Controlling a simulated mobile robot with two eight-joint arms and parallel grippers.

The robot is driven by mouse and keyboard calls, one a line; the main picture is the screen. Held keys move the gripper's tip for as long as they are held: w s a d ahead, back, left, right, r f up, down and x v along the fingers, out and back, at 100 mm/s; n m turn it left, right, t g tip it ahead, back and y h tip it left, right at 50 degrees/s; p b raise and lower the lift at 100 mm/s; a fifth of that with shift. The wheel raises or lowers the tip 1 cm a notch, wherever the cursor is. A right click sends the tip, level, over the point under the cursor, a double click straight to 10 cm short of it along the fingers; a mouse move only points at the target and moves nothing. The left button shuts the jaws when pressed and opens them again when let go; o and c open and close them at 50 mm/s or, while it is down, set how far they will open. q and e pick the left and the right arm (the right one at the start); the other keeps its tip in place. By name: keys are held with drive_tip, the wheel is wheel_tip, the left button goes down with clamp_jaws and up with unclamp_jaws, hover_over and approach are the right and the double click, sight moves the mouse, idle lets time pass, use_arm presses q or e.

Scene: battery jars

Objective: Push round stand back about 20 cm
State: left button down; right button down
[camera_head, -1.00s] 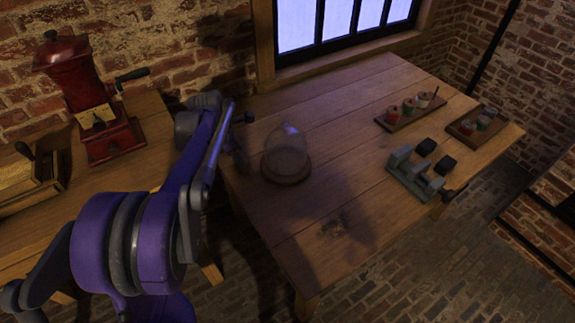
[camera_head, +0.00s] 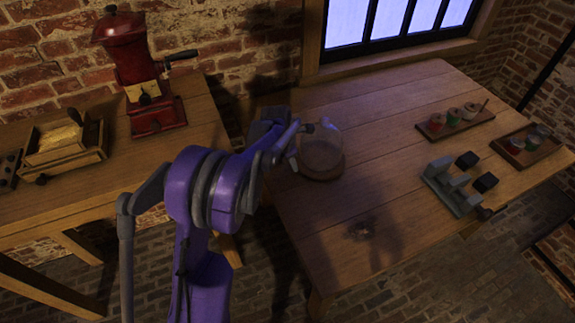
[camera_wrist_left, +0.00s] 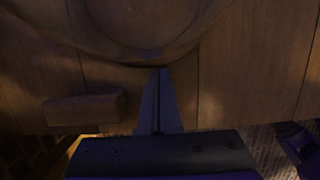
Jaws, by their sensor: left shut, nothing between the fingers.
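The round stand (camera_head: 322,175) is a wooden disc under a clear glass dome (camera_head: 322,148), upright near the table's left edge. Its curved rim (camera_wrist_left: 130,48) fills the top of the left wrist view. My left gripper (camera_head: 294,162) is at the stand's left side, partly hidden by my purple arm in the head view. In the wrist view its fingers (camera_wrist_left: 158,78) are shut together and empty, their tips at or very near the rim; I cannot tell whether they touch. My right gripper is not in view.
A grey slotted holder (camera_head: 452,188) with black blocks stands right on the table (camera_head: 400,145). A red grinder (camera_head: 140,75) stands on the left table. The table around the stand's right is clear.

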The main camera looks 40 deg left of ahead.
use_arm(q)
drive_tip(key=shift+w, duration=0.15)
drive_tip(key=shift+w+d, duration=0.5)
drive_tip(key=shift+w, duration=0.4)
drive_tip(key=s, duration=0.1)
drive_tip(key=s+a, duration=0.1)
drive_tip(key=s+a+b, duration=0.1)
drive_tip(key=shift+s+r, duration=0.15)
drive_tip(key=shift+s, duration=0.25)
drive_tip(key=p+v, duration=0.1)
drive_tip(key=v, duration=0.8)
drive_tip(key=shift+r, duration=0.3)
